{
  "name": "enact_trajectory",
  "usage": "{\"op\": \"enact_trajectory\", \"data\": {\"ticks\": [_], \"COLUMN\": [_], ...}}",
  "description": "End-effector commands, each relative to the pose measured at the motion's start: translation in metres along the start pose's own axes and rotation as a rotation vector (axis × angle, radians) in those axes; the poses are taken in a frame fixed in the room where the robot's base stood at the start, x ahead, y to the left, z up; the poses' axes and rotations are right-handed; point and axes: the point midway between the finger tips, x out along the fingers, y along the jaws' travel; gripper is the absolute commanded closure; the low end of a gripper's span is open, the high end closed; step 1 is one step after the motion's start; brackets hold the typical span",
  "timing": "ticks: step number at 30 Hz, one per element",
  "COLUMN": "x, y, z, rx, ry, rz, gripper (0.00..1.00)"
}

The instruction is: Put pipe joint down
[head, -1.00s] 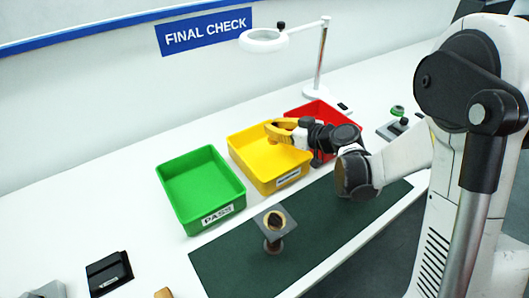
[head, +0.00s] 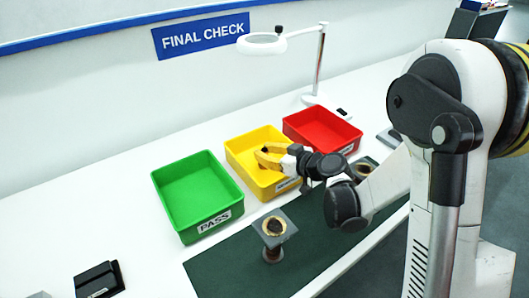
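A pipe joint (head: 274,228) stands upright on the dark green mat (head: 225,270), with a grey square flange on top and a brass-coloured round opening. My gripper (head: 266,157) has yellow fingers and is over the yellow bin (head: 245,142), well apart from this joint. I cannot make out whether its fingers are apart or hold anything. A second round brass-coloured opening (head: 362,168) shows at the mat's far right end, partly hidden behind my arm.
A green bin (head: 212,222) labelled PASS stands left, and a red bin (head: 345,142) right of the yellow one. Both look empty. A white ring lamp (head: 318,70) stands behind. A black case (head: 98,280) lies at front left. The mat's left part is clear.

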Motion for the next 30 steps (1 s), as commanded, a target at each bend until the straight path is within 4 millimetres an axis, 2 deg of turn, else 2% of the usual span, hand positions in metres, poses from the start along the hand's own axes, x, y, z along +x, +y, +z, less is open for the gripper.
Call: {"op": "enact_trajectory", "data": {"ticks": [13, 17, 24, 30], "x": [-0.004, -0.027, -0.083, -0.113], "y": [0.0, 0.001, 0.002, 0.001], "z": [-0.005, -0.005, -0.005, -0.004], "rx": [0.0, 0.0, 0.001, 0.001], "ry": [0.0, -0.001, -0.001, 0.0], "rz": [0.001, 0.003, 0.005, 0.002], "gripper": [0.63, 0.63, 0.63, 0.63]}}
